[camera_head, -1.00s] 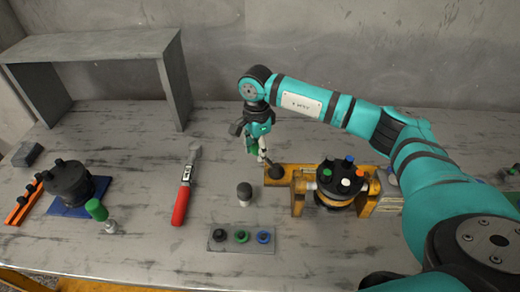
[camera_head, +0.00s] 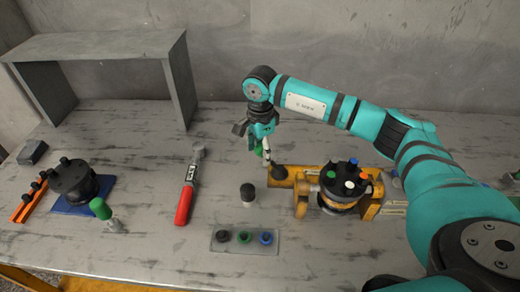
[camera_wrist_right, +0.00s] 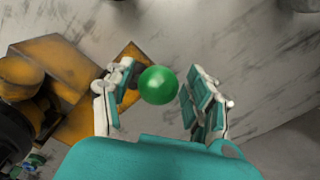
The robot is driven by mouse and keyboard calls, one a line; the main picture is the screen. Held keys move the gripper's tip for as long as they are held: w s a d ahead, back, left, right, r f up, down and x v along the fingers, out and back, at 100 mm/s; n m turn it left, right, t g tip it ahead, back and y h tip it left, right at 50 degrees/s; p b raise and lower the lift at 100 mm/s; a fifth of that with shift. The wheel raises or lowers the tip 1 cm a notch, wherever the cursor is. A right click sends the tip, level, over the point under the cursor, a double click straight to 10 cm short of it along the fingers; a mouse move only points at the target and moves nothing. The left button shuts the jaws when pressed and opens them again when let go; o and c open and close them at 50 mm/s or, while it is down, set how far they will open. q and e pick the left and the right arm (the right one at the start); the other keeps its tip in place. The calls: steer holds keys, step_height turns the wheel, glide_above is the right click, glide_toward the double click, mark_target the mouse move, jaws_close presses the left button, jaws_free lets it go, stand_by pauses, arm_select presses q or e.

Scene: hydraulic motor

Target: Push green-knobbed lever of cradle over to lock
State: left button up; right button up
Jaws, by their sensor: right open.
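The yellow cradle (camera_head: 300,207) stands at the right of the table, with a black round motor part (camera_head: 347,177) in it that carries several coloured caps. The lever's green knob (camera_wrist_right: 158,85) is between the spread fingers of my right gripper (camera_wrist_right: 160,80) in the wrist view. A gap shows between the knob and the right-hand finger; contact on the left cannot be told. The lever's rod is mostly hidden. My left gripper is not in view.
A red-handled tool (camera_head: 185,200) lies left of the cradle. A black motor part (camera_head: 75,180) on a blue mat and a grey shelf (camera_head: 100,48) stand left.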

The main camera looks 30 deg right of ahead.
steer(key=shift+r+p, duration=1.7)
steer(key=shift+r, duration=1.25)
